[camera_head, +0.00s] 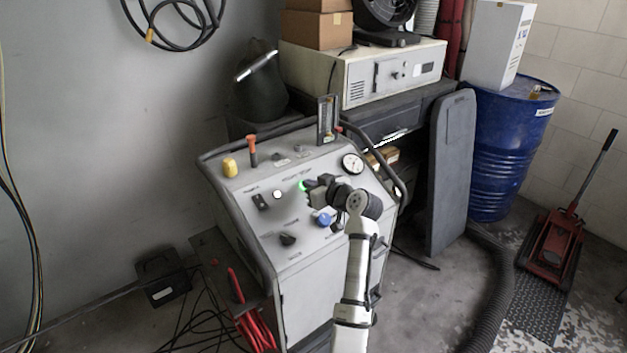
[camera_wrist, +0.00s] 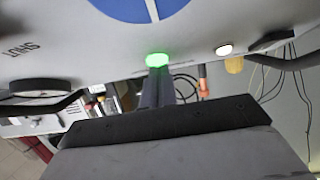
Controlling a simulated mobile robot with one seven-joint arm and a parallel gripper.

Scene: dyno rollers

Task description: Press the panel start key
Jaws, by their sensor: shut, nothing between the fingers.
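The control panel (camera_head: 262,180) is a light grey sloped console in the middle of the head view. A green lit key (camera_head: 303,186) sits near the panel's centre, and it also shows glowing in the wrist view (camera_wrist: 157,60). My gripper (camera_head: 311,186) is shut and empty, with its fingertips at the green key. In the wrist view my fingers (camera_wrist: 156,72) point straight at the key and overlap its lower edge; I cannot tell whether they touch it. My gripper hides part of the panel's right side in the head view.
A white round light (camera_head: 277,194), a black switch (camera_head: 261,202), a blue round knob (camera_head: 323,219) and a black knob (camera_head: 288,239) lie around the key. A yellow knob (camera_head: 230,167), an orange-topped lever (camera_head: 252,149) and a gauge (camera_head: 352,163) stand along the panel's upper part.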

